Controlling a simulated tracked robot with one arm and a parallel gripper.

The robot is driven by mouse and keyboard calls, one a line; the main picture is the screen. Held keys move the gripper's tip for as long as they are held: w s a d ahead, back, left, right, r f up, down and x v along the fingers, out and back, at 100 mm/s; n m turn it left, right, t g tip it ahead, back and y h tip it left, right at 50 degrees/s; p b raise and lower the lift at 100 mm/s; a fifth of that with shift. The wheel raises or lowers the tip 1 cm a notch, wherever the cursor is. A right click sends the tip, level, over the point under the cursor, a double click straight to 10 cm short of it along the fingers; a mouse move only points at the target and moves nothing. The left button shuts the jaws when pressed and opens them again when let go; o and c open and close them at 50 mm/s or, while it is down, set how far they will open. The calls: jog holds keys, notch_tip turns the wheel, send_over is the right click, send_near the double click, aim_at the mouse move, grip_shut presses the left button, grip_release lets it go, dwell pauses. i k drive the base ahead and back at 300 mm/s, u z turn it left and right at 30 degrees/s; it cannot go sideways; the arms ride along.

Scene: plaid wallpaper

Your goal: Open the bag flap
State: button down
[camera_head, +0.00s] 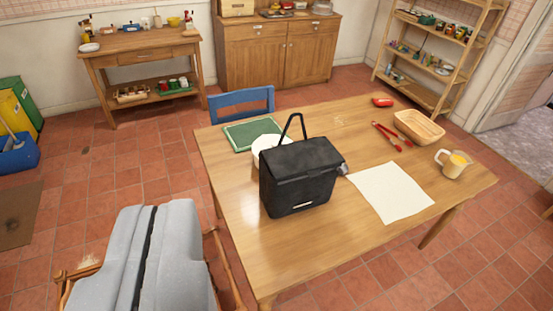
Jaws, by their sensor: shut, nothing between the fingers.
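A black bag (299,185) stands upright on the wooden table (250,258), left of the table's middle. Its flap (304,157) lies down over the top, so the bag looks closed. A thin black handle (286,123) stands up in a loop behind the flap. The bag's inside is hidden. My gripper does not show in this view.
A white round dish (262,144) is partly hidden behind the bag. A white sheet (392,192), yellow-filled pitcher (453,164), basket (419,127), red tongs (388,136) and green board (250,134) share the table. A grey-cushioned chair (178,258) stands front left; the table's front is clear.

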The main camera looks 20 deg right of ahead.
aim_at(308, 157)
jog(key=i, duration=0.95)
jog(key=z, duration=0.3)
